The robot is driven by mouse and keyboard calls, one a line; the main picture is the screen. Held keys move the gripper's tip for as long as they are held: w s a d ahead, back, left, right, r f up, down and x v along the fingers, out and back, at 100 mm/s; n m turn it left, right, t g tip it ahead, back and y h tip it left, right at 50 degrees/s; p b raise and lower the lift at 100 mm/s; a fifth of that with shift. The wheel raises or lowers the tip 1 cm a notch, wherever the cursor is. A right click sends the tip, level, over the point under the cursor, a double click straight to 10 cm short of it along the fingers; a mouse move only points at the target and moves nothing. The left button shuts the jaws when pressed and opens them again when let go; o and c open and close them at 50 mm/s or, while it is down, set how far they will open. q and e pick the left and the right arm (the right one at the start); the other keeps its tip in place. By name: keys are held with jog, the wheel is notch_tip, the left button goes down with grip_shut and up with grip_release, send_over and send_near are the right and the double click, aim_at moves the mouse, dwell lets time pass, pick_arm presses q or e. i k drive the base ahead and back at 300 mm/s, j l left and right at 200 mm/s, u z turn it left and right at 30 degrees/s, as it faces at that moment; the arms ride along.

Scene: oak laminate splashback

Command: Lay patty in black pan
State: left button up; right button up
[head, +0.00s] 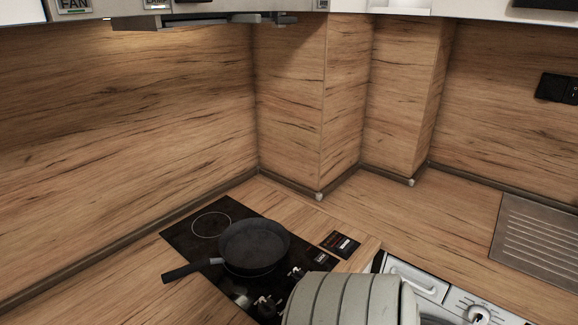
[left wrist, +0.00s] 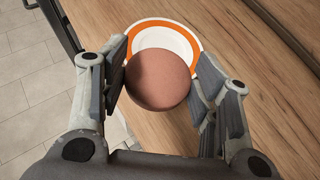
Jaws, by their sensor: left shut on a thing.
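The round brown patty (left wrist: 158,85) is between the fingers of my left gripper (left wrist: 162,72) in the left wrist view. The gripper is shut on its sides, and the patty covers part of a white plate with an orange rim (left wrist: 139,32) behind it. The black pan (head: 255,245) stands on the dark cooktop in the head view, its handle pointing left and toward the front. Its inside looks empty. Neither the patty nor the left gripper shows in the head view. My right gripper is in neither view.
The black cooktop (head: 190,236) has a free ring at the back left and knobs in front of the pan. A rounded grey part hides the counter at bottom centre. A ribbed drainer (head: 538,245) lies at right. Wood walls and a boxed corner stand behind.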

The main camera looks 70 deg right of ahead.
aim_at(255, 249)
jog(key=l+z, duration=0.55)
jog(key=z, duration=0.15)
jog(key=l+z, duration=0.25)
jog(key=z, duration=0.15)
jog(key=i+l, duration=0.1)
jog(key=l, duration=0.35)
jog(key=i+l, duration=0.1)
jog(key=l, duration=0.35)
